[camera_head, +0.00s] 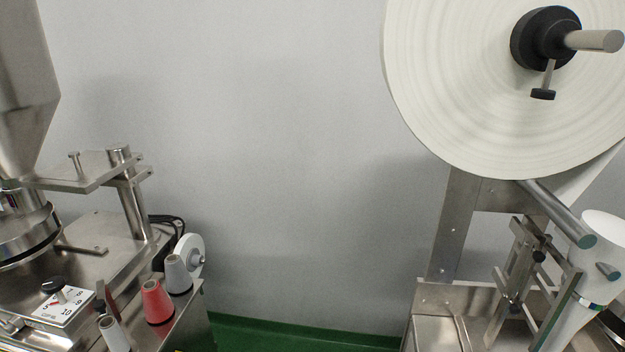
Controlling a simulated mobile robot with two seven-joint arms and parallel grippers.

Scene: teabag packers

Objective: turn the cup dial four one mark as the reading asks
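A small dial plate (76,309), white with dark numerals, sits on the steel machine at the lower left. A black-topped knob (53,285) stands at its back left edge, and a red mark (55,302) shows on the plate. The numerals are too small to read surely, and I cannot tell which mark the dial is set to. No label naming it as dial four can be read. Neither of my grippers shows in the head view, and nothing is seen touching the dial.
Thread cones, one red (157,303) and two grey (178,275), stand right of the dial. A steel hopper (25,95) rises behind it. A large paper roll (450,90) hangs at the right above a steel frame (457,225). Green floor (290,338) lies open between the machines.

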